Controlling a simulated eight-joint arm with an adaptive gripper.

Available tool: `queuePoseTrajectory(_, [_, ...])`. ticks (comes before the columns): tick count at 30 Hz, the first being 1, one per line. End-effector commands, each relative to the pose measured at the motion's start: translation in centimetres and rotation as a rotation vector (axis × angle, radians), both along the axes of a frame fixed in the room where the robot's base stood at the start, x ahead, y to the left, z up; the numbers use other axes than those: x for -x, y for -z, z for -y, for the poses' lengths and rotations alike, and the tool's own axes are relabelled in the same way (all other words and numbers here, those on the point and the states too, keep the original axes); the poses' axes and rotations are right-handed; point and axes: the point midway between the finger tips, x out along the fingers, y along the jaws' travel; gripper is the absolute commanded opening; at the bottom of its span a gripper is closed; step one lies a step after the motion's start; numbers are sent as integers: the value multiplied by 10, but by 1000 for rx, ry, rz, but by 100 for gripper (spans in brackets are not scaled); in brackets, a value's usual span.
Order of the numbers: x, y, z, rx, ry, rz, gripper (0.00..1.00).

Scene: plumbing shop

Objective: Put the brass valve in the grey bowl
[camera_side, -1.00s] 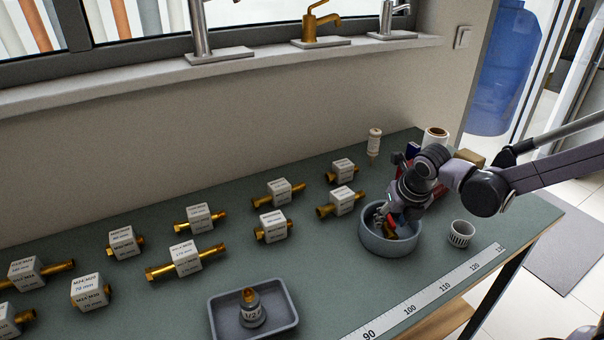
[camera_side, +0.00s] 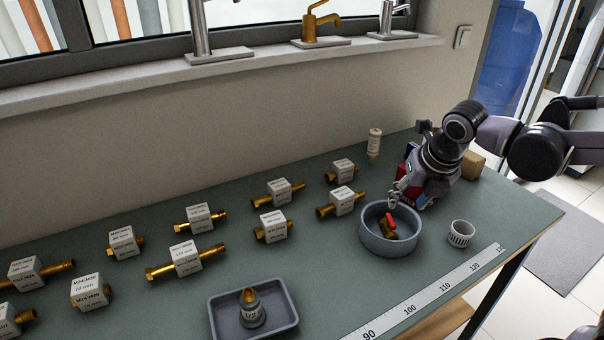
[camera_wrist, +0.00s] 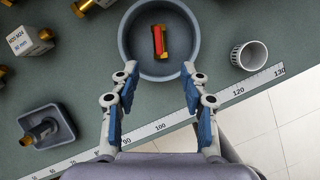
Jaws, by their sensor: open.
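The brass valve with a red handle (camera_side: 389,226) lies inside the grey bowl (camera_side: 366,240), on its floor. The wrist view shows the valve (camera_wrist: 160,42) near the middle of the bowl (camera_wrist: 196,58), clear of my fingers. My gripper (camera_side: 400,193) is above the bowl's back right rim in the side view. In the wrist view my gripper (camera_wrist: 155,82) has its two fingers spread wide with nothing between them, at the near side of the bowl.
A small white slotted cup (camera_side: 461,234) stands right of the bowl. A ruler strip (camera_side: 430,292) runs along the front edge. A grey tray (camera_side: 285,318) holds a fitting. Several brass fittings with white label blocks (camera_side: 343,200) stand to the left.

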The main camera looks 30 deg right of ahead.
Motion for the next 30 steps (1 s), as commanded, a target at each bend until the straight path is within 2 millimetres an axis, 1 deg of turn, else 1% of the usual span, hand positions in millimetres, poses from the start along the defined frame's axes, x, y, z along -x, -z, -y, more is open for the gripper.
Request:
queuePoseTrajectory(8, [23, -3, 10, -286, 561, 121, 46])
queuePoseTrajectory(18, [50, -2, 18, -704, 1315, 238, 46])
queuePoseTrajectory(27, [71, 4, 24, -1089, 1955, 277, 46])
queuePoseTrajectory(30, [75, 5, 25, -1190, 2118, 273, 46])
